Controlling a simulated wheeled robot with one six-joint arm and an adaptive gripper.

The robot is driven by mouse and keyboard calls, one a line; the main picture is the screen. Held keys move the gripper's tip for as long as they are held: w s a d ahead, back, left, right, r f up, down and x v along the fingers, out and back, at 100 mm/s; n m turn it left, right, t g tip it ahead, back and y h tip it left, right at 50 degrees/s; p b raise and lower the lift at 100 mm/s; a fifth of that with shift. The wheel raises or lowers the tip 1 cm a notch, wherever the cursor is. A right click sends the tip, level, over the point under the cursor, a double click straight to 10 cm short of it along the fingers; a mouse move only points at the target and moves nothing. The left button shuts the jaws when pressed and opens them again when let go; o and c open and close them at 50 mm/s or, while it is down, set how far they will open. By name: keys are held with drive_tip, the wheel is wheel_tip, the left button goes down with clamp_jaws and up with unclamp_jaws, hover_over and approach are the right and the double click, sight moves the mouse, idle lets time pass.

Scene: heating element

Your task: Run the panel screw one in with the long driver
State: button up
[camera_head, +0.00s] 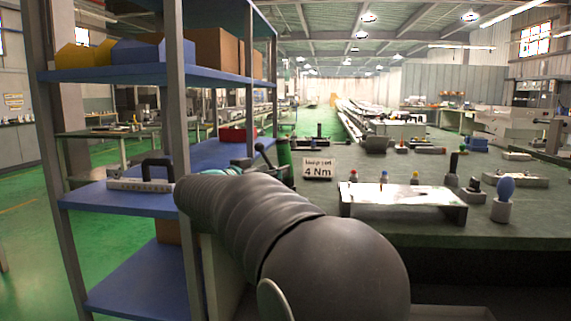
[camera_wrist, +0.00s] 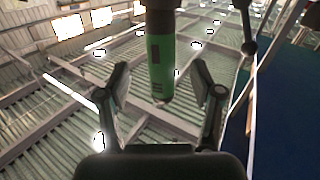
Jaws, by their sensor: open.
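A green and black tool, which looks like a powered driver (camera_wrist: 162,68), hangs in the upper middle of the wrist view. My gripper (camera_wrist: 161,75) has its two fingers spread, one on each side of the green body. A gap shows on both sides, and neither finger visibly touches it. In the head view a green upright part (camera_head: 283,153) shows just beyond my arm, beside the sign; I cannot tell whether it is the same tool. I cannot make out the panel screw in either view.
A blue-shelved rack (camera_head: 150,75) stands close on the left. A sign reading 4 Nm (camera_head: 318,168) stands on the dark bench (camera_head: 400,235). A low bright stand (camera_head: 402,196), small coloured-topped pieces and a blue-knobbed tool (camera_head: 505,188) are to the right.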

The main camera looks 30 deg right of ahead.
drive_tip(key=shift+x, duration=2.95)
drive_tip(key=shift+a, duration=0.1)
clamp_jaws()
